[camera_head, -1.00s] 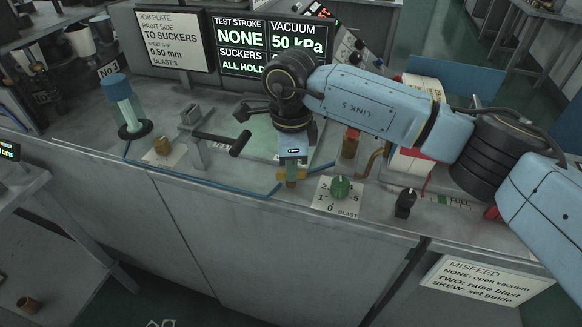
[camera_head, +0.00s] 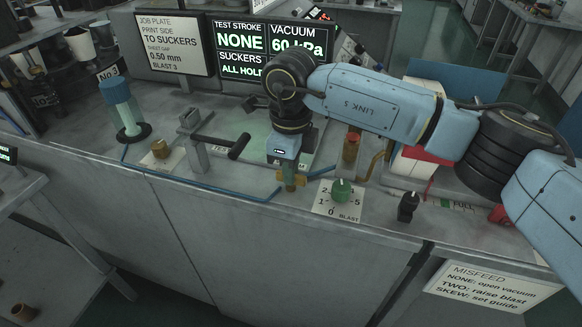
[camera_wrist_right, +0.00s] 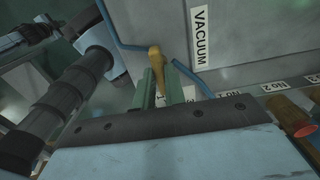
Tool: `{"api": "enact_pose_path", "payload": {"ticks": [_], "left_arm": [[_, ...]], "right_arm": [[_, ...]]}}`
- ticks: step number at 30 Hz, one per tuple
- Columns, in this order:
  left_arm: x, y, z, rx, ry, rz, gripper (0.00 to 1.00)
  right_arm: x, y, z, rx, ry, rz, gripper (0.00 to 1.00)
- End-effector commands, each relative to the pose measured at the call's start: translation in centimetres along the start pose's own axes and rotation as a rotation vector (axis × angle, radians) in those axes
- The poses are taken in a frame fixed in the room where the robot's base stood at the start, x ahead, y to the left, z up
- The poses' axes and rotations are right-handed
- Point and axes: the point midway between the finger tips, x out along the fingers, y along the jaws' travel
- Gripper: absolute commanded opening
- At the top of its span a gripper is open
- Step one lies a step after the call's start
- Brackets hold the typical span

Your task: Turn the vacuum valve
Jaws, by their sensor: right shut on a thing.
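The vacuum valve shows in the head view as a small brass piece (camera_head: 292,182) at the front of the bench. In the right wrist view its brass lever (camera_wrist_right: 156,60) stands between two green fingers, beside a label reading VACUUM (camera_wrist_right: 202,38). My right gripper (camera_head: 288,175) points down at the valve and is shut on the lever. The valve's base is partly hidden by the fingers. The display (camera_head: 266,47) reads TEST STROKE NONE, VACUUM 60 kPa and ALL HOLD, with its right side partly cut by my arm. My left gripper is not in view.
A black knob (camera_head: 408,205) stands further right. A black-handled lever (camera_head: 238,147) is close on the left, and a blue cylinder (camera_head: 121,103) is further left. Blue tubing runs along the bench front.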

Motion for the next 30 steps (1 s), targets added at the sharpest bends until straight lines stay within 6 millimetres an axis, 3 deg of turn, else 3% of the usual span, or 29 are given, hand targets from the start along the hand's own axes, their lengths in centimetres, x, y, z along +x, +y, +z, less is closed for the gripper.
{"api": "enact_pose_path", "payload": {"ticks": [5, 6, 11, 22, 26, 30], "left_arm": [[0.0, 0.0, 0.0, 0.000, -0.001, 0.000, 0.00], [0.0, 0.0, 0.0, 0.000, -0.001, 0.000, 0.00], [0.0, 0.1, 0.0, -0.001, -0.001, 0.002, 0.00], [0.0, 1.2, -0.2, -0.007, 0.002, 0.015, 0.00], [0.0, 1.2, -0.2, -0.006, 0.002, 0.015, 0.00], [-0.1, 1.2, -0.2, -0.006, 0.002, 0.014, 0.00]], "right_arm": [[-0.1, -0.1, 0.0, 0.003, -0.001, -0.001, 0.00], [-0.1, -0.1, 0.0, 0.003, -0.002, -0.001, 0.14], [-0.1, -0.1, 0.0, 0.002, -0.001, -0.001, 0.34], [-0.8, -0.1, 0.0, 0.000, -0.001, -0.003, 0.34], [-2.8, -0.1, 0.0, 0.000, -0.003, -0.004, 0.34], [-6.0, -0.1, 0.0, -0.001, -0.003, -0.005, 0.34]]}}
